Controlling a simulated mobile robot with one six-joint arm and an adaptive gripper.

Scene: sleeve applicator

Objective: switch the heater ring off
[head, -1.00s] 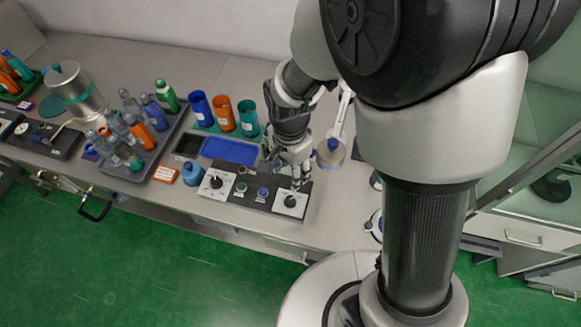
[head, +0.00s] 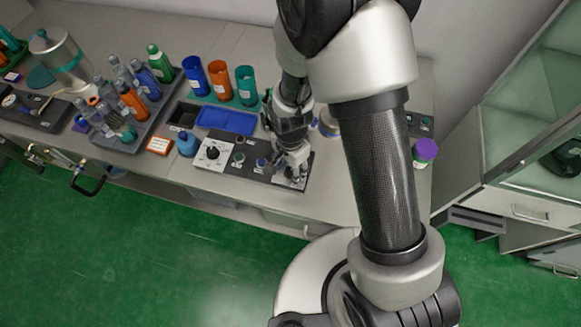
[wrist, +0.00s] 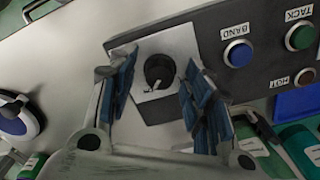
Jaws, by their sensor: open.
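A black rotary knob (wrist: 159,72) with a pale pointer mark sits on a white plate (wrist: 170,45) at one end of the dark control panel (wrist: 225,75). In the wrist view my gripper (wrist: 157,68) is open, its blue-padded fingers on either side of the knob with gaps. In the head view my gripper (head: 291,168) is over the panel's right end and hides most of that plate and knob. A round white piece with a blue band (wrist: 17,118) shows at the left of the wrist view. I cannot tell whether it is the heater ring.
Blue (wrist: 239,53) and green (wrist: 300,37) buttons labelled BAND and TACK lie beside the knob. A second knob (head: 212,152) is at the panel's left end. A blue tray (head: 226,120) and coloured cups (head: 218,80) stand behind; a blue bottle (head: 187,144) stands left.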

